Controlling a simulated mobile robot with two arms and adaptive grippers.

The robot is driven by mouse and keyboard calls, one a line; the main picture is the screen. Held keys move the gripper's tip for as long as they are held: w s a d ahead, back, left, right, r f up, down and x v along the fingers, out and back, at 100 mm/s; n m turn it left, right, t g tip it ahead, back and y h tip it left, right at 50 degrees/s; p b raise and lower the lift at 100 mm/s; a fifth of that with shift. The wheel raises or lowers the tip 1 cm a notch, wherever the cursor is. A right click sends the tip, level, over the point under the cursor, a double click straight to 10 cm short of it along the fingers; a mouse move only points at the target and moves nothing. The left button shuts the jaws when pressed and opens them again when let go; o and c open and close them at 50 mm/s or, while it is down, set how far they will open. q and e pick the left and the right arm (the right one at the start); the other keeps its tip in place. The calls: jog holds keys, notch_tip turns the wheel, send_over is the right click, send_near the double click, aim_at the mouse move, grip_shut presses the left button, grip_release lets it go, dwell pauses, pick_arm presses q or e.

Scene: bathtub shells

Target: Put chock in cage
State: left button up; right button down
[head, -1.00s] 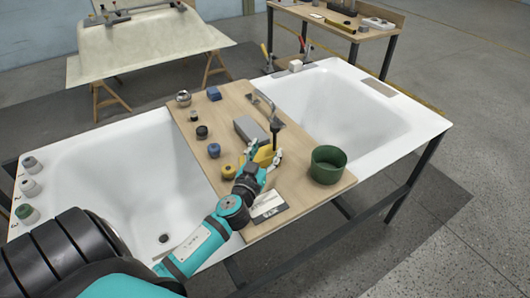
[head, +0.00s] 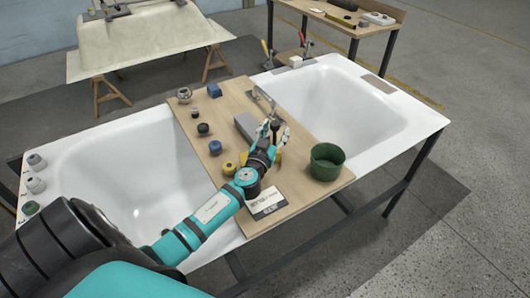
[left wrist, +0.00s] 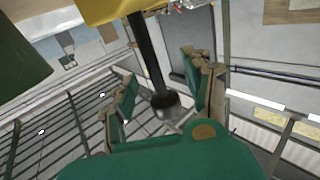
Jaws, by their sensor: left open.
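A yellow block (head: 278,158), which may be the chock, lies on the wooden board and is mostly hidden behind my left gripper (head: 274,138). Its yellow also fills the top edge of the left wrist view (left wrist: 115,8). My left gripper is open. In the left wrist view a dark rod with a rounded end (left wrist: 150,60) shows between its fingers (left wrist: 160,92); I cannot tell whether they touch it. I see nothing that is clearly a cage. A green round open tub (head: 326,172) stands on the board to the right of the gripper.
The board (head: 300,190) bridges two white tub shells. A grey block (head: 246,126), a blue block (head: 214,90), a yellow round piece (head: 229,169) and several small knobs stand on it. A printed card (head: 266,203) lies near the front. Another bench (head: 335,25) stands behind.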

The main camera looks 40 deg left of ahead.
pick_arm(q)
grip_shut()
dwell(0.3)
dwell(0.3)
